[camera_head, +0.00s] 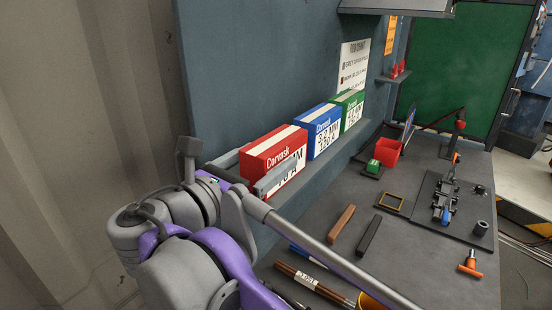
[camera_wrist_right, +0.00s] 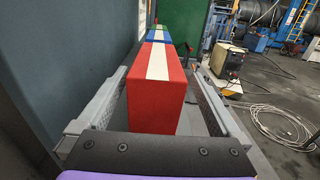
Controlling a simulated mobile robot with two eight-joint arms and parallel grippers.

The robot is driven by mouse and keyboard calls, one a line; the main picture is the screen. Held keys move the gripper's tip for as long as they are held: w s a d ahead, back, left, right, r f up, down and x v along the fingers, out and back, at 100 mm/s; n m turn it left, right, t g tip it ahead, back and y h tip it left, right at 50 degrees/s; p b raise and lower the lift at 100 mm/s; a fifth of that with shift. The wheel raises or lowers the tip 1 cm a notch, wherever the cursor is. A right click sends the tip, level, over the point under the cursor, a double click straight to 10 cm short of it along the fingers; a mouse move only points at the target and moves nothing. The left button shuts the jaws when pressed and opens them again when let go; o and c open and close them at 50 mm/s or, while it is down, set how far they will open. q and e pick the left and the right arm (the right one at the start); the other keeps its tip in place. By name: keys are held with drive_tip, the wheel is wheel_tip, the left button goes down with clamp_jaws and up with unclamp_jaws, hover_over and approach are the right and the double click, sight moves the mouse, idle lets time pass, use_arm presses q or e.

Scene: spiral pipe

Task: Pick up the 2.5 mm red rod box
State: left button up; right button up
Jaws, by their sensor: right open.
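The red rod box (camera_head: 272,151) with a white top stripe stands upright on the shelf along the blue-grey wall, nearest in the row. Part of its white label is hidden behind a finger, so I cannot read its full size. My right gripper (camera_head: 265,162) is open, with one finger on the wall side of the red box and the other across its label side. In the right wrist view the red box (camera_wrist_right: 155,95) stands between the two spread fingers (camera_wrist_right: 163,78), with visible gaps on both sides. My left gripper is not in view.
A blue box (camera_head: 323,132) and a green box (camera_head: 349,111) stand behind the red one on the shelf (camera_head: 335,158). The workbench (camera_head: 330,205) on the right holds rods, a red bin (camera_head: 388,150) and a clamp fixture (camera_head: 446,205). The wall (camera_head: 250,70) is close on the left.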

drive_tip(key=x, duration=0.4)
drive_tip(key=shift+w, duration=0.35)
drive_tip(key=shift+s, duration=0.1)
drive_tip(key=shift+c, duration=0.3)
clamp_jaws()
